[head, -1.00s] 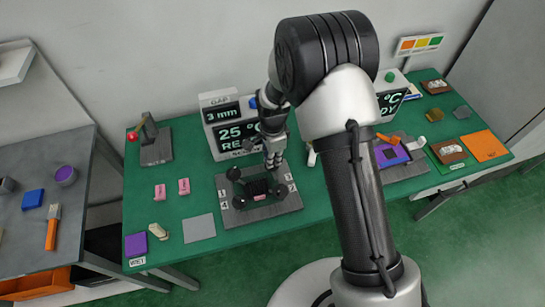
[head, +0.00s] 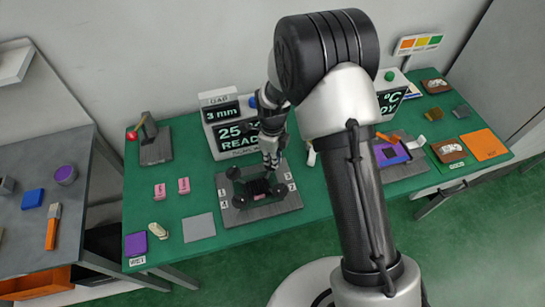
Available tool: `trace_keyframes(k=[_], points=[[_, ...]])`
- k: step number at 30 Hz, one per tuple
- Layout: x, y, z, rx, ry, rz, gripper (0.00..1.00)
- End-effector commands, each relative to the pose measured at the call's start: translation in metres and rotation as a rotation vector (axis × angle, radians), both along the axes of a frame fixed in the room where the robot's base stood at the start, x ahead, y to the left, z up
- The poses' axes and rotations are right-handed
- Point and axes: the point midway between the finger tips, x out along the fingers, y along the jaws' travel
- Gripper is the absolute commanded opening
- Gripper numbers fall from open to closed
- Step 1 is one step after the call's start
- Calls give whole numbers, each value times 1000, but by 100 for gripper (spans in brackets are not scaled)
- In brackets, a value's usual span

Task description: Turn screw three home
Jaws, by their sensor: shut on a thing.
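The clamp fixture (head: 262,212) is a dark grey plate on the green table, in the middle of the head view. Black round screw knobs stand near its corners: back left (head: 233,173), front left (head: 239,202) and front right (head: 279,192). Number labels sit at its left and right edges.
A display box (head: 230,128) reading "3 mm", "25" and "READY" stands behind the fixture. A red-knobbed lever (head: 147,140) stands at the left. Pink blocks (head: 171,188) and a grey pad (head: 199,227) lie left of the fixture. A purple part (head: 392,152) on another fixture is right.

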Motion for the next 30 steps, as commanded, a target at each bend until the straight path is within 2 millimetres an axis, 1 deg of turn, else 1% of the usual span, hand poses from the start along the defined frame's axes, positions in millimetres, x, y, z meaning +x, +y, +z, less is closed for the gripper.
trace_keyframes(k=[8, 21, 22, 30], points=[[0, 0, 0, 0, 0, -67, 0], [0, 0, 0, 0, 0, -77, 0], [0, 0, 0, 0, 0, -77, 11], [0, 0, 0, 0, 0, -76, 29]])
